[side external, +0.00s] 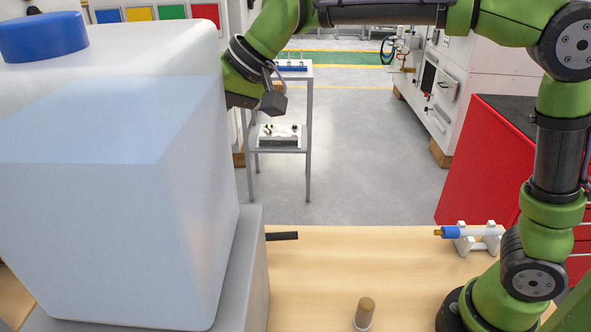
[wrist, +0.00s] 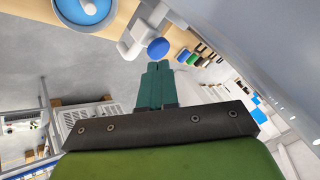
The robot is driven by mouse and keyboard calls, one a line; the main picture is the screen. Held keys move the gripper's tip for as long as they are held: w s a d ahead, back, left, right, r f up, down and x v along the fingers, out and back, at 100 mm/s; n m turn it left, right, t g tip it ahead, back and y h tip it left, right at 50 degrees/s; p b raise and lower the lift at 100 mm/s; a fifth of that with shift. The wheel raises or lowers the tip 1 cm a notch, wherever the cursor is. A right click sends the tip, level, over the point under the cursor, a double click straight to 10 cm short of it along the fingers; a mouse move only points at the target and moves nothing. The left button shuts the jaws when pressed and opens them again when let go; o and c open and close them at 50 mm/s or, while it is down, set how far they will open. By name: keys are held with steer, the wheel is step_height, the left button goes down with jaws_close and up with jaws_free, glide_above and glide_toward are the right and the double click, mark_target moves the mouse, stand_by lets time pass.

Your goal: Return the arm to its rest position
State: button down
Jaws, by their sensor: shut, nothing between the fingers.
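My gripper (wrist: 158,68) shows in the wrist view with its two teal fingers together and nothing between them. In the side external view my green arm rises from its base at the right, runs across the top and bends down at the upper left. There the wrist end passes behind the large translucent container (side external: 110,210), which hides the fingers. In the wrist view the fingertips point toward a white fitting with a round blue end (wrist: 158,48). I cannot tell whether they are apart from it.
The container has a blue cap (side external: 42,36) and stands on a grey block (side external: 256,275). The wooden tabletop (side external: 320,275) holds a brown-capped vial (side external: 364,314), a black rod (side external: 282,236) and a blue-and-white tube (side external: 460,232) on a white holder. The table's middle is mostly clear.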

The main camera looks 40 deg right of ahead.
steer(key=s+d+f+m+t+h, duration=0.1)
steer(key=s+d+f, duration=0.3)
steer(key=s+d, duration=0.6)
steer(key=s+d+f+m+t+h, duration=0.1)
steer(key=s+d+f+m+h, duration=0.2)
steer(key=s+d, duration=0.7)
step_height(320, 180, down, 2)
steer(key=shift+s+d+m, duration=0.25)
steer(key=shift+d+m, duration=0.05)
steer(key=shift+d, duration=0.5)
steer(key=c, duration=1.8)
jaws_free()
steer(key=shift+c, duration=0.2)
